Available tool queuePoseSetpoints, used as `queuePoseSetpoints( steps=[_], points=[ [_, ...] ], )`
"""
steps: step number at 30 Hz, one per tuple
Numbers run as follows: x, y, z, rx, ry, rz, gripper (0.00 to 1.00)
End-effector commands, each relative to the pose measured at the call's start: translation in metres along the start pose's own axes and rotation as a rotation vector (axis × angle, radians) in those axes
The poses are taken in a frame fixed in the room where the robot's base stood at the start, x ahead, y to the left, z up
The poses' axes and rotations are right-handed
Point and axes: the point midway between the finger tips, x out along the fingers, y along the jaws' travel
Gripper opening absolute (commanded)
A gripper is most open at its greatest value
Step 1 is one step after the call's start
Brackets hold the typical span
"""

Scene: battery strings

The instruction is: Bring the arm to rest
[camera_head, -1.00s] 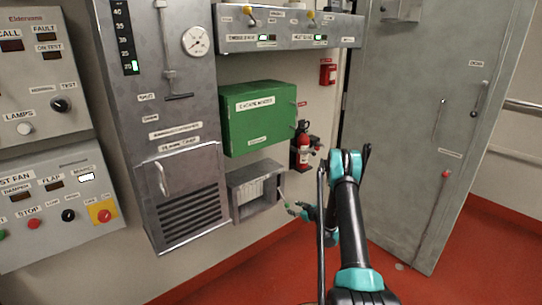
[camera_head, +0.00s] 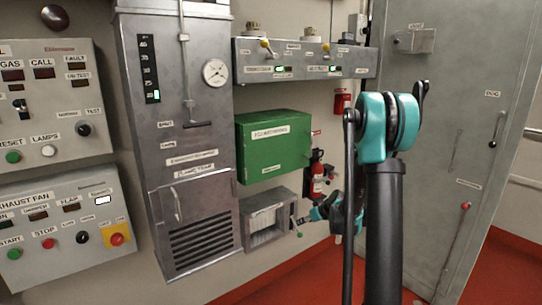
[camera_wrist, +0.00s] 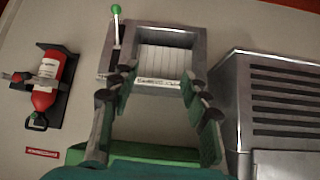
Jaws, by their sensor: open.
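My gripper (camera_wrist: 158,108) is open and empty in the wrist view, its two fingers spread in front of the grey wall box with a slatted white inside (camera_wrist: 168,55). In the head view my arm rises at the right of centre, its black and teal links folded upward. My gripper (camera_head: 303,221) shows small there, pointing left beside the wall box (camera_head: 268,222), and part of it is hidden by the arm. I cannot tell from these views whether the fingers touch the box.
A red fire extinguisher (camera_head: 317,180), a green box (camera_head: 272,145) and a louvred grey cabinet (camera_head: 196,225) are on the wall near my gripper. A grey door (camera_head: 455,130) stands to the right of my arm. Red floor (camera_head: 500,265) is clear.

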Motion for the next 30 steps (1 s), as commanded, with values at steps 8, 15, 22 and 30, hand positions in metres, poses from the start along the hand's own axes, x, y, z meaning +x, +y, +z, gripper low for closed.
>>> queuePoseSetpoints(
  steps=[8,15,22,30],
  points=[
    [-0.079,-0.048,0.035,0.103,-0.12,0.043,0.47],
    [-0.141,-0.085,0.082,0.197,-0.217,0.105,0.47],
    [-0.193,-0.115,0.139,0.289,-0.298,0.185,0.47],
    [-0.236,-0.138,0.205,0.381,-0.366,0.283,0.47]
  ],
)
